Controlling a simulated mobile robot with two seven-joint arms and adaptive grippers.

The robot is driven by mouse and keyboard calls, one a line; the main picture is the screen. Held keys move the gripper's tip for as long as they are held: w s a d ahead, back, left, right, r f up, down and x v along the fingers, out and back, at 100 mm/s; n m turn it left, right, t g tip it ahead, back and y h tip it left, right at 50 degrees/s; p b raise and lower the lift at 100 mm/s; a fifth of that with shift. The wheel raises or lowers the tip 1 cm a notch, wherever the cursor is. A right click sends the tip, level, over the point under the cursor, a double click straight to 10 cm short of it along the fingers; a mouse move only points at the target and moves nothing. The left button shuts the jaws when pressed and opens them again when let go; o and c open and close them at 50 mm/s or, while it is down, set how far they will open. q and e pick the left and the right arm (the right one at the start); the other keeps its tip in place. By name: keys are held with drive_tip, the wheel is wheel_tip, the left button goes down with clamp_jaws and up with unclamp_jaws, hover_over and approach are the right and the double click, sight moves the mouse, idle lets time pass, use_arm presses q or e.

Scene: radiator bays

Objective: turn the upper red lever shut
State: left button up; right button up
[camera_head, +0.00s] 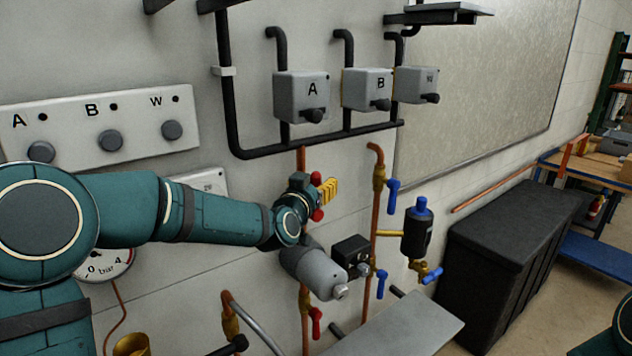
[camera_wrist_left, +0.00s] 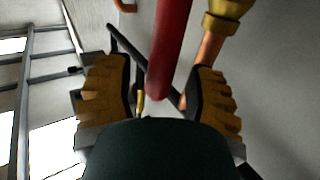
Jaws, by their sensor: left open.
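My left gripper (camera_head: 322,196) is open at the wall, over the upper part of the left copper pipe. The upper red lever (camera_head: 317,215) is mostly hidden behind it; red bits show above and below the yellow finger pad. In the left wrist view the red lever (camera_wrist_left: 173,45) comes down between the two spread yellow-padded fingers of my gripper (camera_wrist_left: 163,95), with a gap showing on each side. A brass valve fitting (camera_wrist_left: 228,12) sits to its right. My right gripper is not in view.
A grey pump (camera_head: 312,270) sits just below my gripper. A lower red lever (camera_head: 316,322) hangs under it. Blue levers (camera_head: 392,196) and a black cylinder (camera_head: 417,232) stand to the right. Grey boxes (camera_head: 302,97) and black pipes are above. A black chest (camera_head: 500,255) stands at right.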

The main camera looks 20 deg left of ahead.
use_arm(q)
drive_tip(key=shift+w, duration=0.4)
drive_tip(key=shift+o, duration=0.2)
clamp_jaws()
